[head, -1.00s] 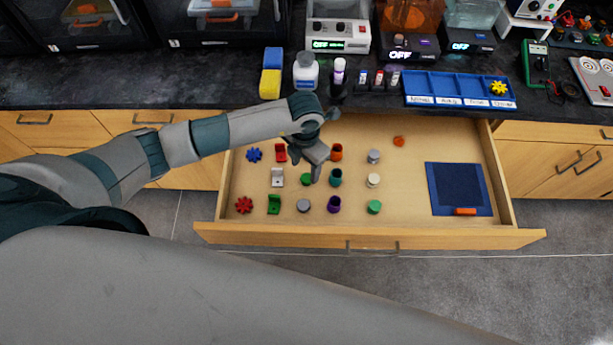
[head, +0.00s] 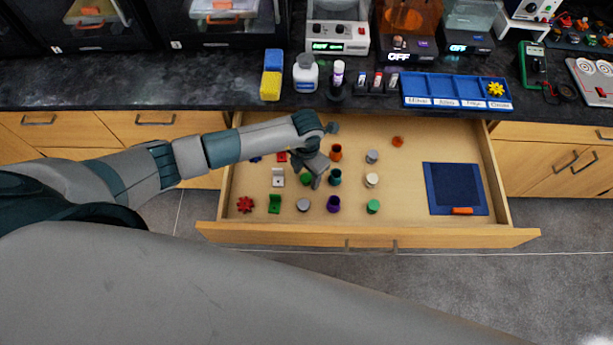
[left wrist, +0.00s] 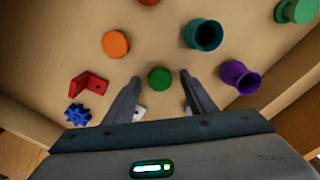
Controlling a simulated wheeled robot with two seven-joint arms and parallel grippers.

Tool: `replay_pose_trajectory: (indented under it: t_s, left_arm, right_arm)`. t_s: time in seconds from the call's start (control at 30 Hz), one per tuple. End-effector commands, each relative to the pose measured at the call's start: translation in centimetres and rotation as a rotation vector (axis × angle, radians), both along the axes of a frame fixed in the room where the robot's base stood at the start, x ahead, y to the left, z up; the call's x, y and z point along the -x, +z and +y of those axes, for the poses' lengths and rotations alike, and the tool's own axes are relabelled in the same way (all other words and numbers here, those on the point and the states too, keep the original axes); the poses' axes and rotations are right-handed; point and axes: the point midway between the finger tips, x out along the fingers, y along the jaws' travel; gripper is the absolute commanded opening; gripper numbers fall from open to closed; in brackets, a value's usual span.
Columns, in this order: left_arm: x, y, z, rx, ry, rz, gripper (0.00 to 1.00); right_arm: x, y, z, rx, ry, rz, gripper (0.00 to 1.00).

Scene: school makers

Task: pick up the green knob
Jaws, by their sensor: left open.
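The green knob (head: 305,180) is a small round piece on the floor of the open drawer (head: 420,229), partly hidden by my left gripper in the head view. My left gripper (head: 309,180) is open and points down over it. In the left wrist view, the green knob (left wrist: 160,78) shows between the two fingertips of the gripper (left wrist: 160,84), with a gap to each. I cannot tell the exact height of the fingertips above the drawer floor. My right gripper is not in view.
Close by are a teal cup (left wrist: 203,35), a purple cup (left wrist: 240,77), an orange piece (left wrist: 116,44), a red bracket (left wrist: 88,84) and a white bracket (head: 278,178). A blue mat (head: 457,190) lies at the drawer's right. Bare drawer floor lies left of the mat.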

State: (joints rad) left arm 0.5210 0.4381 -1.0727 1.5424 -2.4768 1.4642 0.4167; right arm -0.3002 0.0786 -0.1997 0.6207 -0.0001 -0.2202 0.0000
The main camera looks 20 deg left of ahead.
Motion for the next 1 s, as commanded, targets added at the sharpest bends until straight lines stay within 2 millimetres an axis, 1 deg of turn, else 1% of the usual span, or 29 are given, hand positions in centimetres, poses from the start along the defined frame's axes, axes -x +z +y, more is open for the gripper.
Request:
replay_pose_trajectory:
  t_s: [0.13,0.57,0.6,0.67,0.7,0.73,0.77,1.0]
  left_arm:
    - [-0.02,-0.53,-0.04,0.000,-0.001,-0.001,0.51]
    - [-0.02,-0.53,-0.03,0.000,-0.001,-0.001,0.51]
    - [-0.02,-0.52,-0.02,0.000,-0.001,-0.001,0.41]
    - [-0.02,-0.52,-0.02,0.000,-0.001,-0.001,0.27]
    - [-0.02,-0.52,-0.02,0.000,-0.001,-0.001,0.17]
    - [-0.02,-0.52,-0.02,0.000,-0.001,-0.001,0.10]
    - [-0.02,-0.52,-0.02,0.000,-0.001,-0.001,0.07]
    - [-0.03,-0.51,-0.01,0.000,-0.001,-0.001,0.07]
  right_arm:
    - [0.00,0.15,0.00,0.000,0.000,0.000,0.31]
    - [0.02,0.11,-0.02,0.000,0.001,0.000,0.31]
    - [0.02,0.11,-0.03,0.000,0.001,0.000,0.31]
    - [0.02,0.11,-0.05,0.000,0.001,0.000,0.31]
    - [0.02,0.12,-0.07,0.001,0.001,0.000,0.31]
    - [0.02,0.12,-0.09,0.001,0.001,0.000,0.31]
    - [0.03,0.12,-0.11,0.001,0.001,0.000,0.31]
    - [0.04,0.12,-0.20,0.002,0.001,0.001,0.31]
